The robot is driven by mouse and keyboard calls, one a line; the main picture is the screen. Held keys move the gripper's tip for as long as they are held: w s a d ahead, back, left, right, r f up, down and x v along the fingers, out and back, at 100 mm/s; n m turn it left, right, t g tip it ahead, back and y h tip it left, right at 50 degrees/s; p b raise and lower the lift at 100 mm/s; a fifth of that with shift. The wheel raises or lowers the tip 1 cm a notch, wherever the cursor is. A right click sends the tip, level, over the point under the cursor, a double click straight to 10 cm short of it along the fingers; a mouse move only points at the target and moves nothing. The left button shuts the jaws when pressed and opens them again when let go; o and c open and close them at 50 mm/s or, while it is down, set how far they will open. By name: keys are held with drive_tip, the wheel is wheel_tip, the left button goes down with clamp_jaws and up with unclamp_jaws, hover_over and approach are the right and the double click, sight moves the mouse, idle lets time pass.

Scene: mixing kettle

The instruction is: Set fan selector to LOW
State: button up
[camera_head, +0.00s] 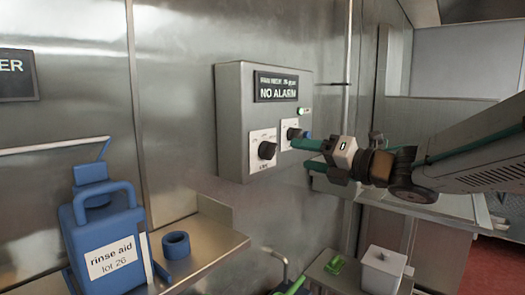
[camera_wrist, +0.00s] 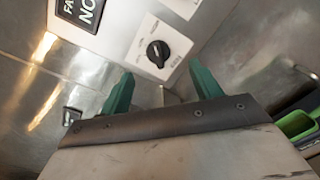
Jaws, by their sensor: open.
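A grey control box (camera_head: 228,120) is on the steel wall, with a dark display reading "NO ALARM" (camera_head: 276,87). Below the display are two white dial plates. The left plate carries a black knob (camera_head: 266,150); the right plate (camera_head: 289,128) is partly hidden by my finger. The plate lettering is too small to read, so I cannot tell which is the fan selector. My gripper (camera_head: 300,155) is open and empty, out in front of the box. In the wrist view a black knob (camera_wrist: 158,53) with a white mark lies ahead, between and beyond my green fingers (camera_wrist: 162,86), apparently untouched.
A small green light (camera_head: 305,111) shows on the box. A shelf (camera_head: 215,232) at lower left holds a blue rinse aid jug (camera_head: 105,225) and a blue ring (camera_head: 176,245). A white container (camera_head: 383,270) and a green item (camera_head: 335,264) are below my arm.

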sight(275, 150)
drive_tip(key=shift+n, duration=0.3)
drive_tip(key=shift+x, duration=3.8)
drive_tip(key=shift+s+a, duration=0.15)
drive_tip(key=shift+a, duration=0.1)
drive_tip(key=shift+c, duration=0.3)
